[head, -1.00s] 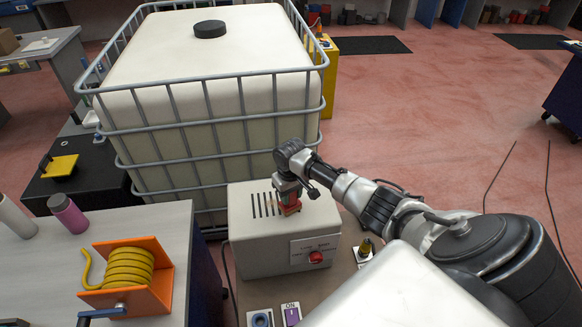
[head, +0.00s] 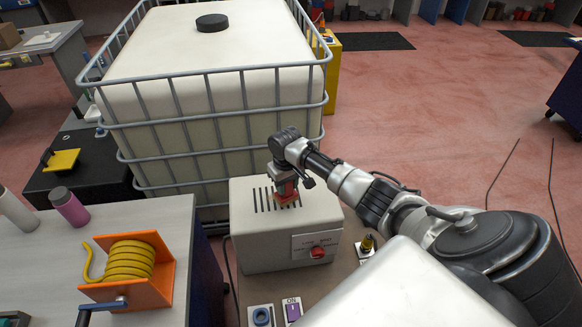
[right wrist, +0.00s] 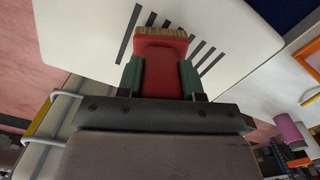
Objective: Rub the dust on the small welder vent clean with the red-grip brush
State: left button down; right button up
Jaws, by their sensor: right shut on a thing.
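The welder (head: 272,248) is a small cream box with a red knob on its front. Its vent (head: 262,199) is a row of dark slots on the top, also in the right wrist view (right wrist: 216,63). My right gripper (head: 286,186) is shut on the red-grip brush (head: 287,197) above the vent. In the right wrist view the brush (right wrist: 162,64) shows a red grip between green fingers and tan bristles over the slots. I cannot tell whether the bristles touch. Dust is not clearly visible. My left gripper is not in view.
A large caged white tank (head: 210,90) stands behind the welder. At left, a bench (head: 40,255) bears an orange reel with yellow hose (head: 133,268) and a purple bottle (head: 69,207). A small yellow-topped item (head: 367,244) stands right of the welder, under my arm.

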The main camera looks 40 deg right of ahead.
jog(key=shift+w+a+f+b, duration=0.1)
jog(key=shift+w+a+b, duration=0.5)
jog(key=shift+w, duration=0.3)
jog(key=shift+w+a+f+b, duration=0.1)
jog(key=shift+w+a+b, duration=0.5)
jog(key=shift+w, duration=0.25)
jog(key=shift+w+a, duration=0.2)
jog(key=shift+w, duration=0.15)
jog(key=shift+r, duration=0.1)
jog(key=shift+f+b, duration=0.5)
jog(key=shift+f, duration=0.15)
jog(key=shift+s+d+r+p, duration=0.15)
jog(key=shift+s+d+p, duration=0.1)
jog(key=shift+d+p, duration=0.25)
jog(key=shift+a, duration=0.1)
jog(key=shift+w+a, duration=0.1)
jog(key=shift+a, duration=0.05)
